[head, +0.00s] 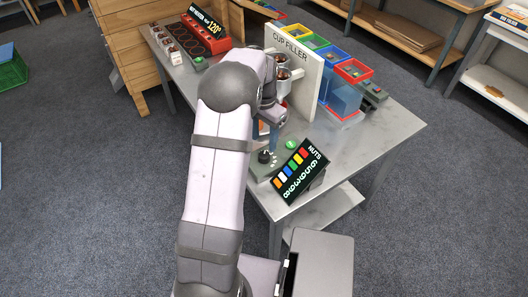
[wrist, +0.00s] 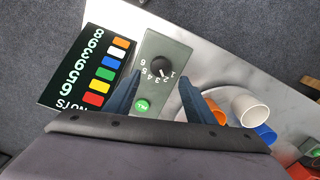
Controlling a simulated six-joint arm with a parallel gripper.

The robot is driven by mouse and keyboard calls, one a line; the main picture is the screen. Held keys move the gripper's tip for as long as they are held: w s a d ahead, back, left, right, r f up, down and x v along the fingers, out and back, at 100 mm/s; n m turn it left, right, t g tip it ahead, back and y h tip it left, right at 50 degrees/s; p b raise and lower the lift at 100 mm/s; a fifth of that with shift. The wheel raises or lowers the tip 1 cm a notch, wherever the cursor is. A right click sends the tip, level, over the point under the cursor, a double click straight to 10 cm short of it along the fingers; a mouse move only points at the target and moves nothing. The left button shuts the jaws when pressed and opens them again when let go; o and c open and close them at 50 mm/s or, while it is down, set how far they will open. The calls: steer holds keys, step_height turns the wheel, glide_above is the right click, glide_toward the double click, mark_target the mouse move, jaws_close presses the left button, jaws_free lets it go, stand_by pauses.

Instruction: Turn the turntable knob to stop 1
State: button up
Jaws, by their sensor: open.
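The black turntable knob (wrist: 162,66) sits on a grey control panel (wrist: 178,52), with stop numbers 1 to 6 in an arc around it. Its white mark appears to point toward the 1 and 2 side; I cannot tell the exact stop. In the wrist view my gripper (wrist: 160,78) is open and empty, its two blue fingers on either side of the knob's lower part, apart from it. In the head view the knob (head: 264,156) shows near the table's front edge, with my arm just left of it and the gripper mostly hidden behind my arm.
A green button (wrist: 143,105) is on the same panel, close to the fingers. A NUTS sign (head: 300,170) with coloured squares stands beside the panel. The white cup filler board (head: 293,62) and coloured bins (head: 330,55) stand behind. The table's right part (head: 385,125) is clear.

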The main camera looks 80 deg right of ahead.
mark_target(264, 155)
steer(key=shift+f+p, duration=0.95)
steer(key=shift+f, duration=2.7)
steer(key=shift+c, duration=0.5)
steer(key=c, duration=1)
